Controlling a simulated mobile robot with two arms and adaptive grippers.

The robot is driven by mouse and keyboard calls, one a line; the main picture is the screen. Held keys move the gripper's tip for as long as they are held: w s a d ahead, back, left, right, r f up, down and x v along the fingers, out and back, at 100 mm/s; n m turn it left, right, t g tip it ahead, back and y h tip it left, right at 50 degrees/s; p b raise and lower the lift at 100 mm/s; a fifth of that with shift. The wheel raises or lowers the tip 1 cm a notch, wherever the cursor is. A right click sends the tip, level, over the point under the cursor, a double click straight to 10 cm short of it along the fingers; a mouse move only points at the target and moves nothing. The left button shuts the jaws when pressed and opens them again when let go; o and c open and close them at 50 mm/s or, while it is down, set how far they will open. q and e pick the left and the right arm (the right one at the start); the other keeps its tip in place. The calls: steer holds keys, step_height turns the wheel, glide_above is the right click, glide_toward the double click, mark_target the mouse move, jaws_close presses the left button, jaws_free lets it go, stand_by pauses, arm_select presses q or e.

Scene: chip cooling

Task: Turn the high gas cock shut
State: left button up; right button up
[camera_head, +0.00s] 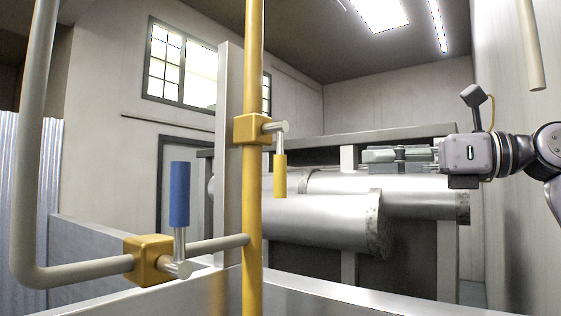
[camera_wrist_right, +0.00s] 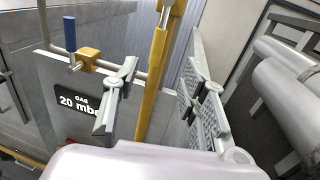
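The high gas cock (camera_head: 253,129) is a yellow block on the vertical yellow pipe (camera_head: 252,210) in the head view. Its lever has a metal stub to the right and a yellow grip (camera_head: 280,176) hanging straight down, parallel to the pipe. My right gripper (camera_head: 372,160) is to the right of this lever, apart from it, with its fingers pointing left. In the wrist view the fingers of the right gripper (camera_wrist_right: 160,98) are spread with nothing held; the yellow pipe shows beyond the gap. A yellow part of the cock may show at the top edge there. My left gripper is not in view.
A lower yellow cock (camera_head: 149,261) with an upright blue lever (camera_head: 180,195) sits on the grey pipe at left; it also shows in the wrist view (camera_wrist_right: 88,60). Large metal cylinders (camera_head: 320,222) lie behind.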

mark_target(284, 161)
steer(key=p+x, duration=0.7)
steer(key=x, duration=0.9)
steer(key=shift+w+a+p, duration=0.15)
steer(key=shift+a+p, duration=0.1)
steer(key=shift+p, duration=0.05)
steer(key=shift+w+a+f, duration=0.1)
steer(key=shift+w+a, duration=0.1)
steer(key=shift+a, duration=0.25)
steer(key=shift+d, duration=0.1)
steer(key=shift+c, duration=0.6)
jaws_close()
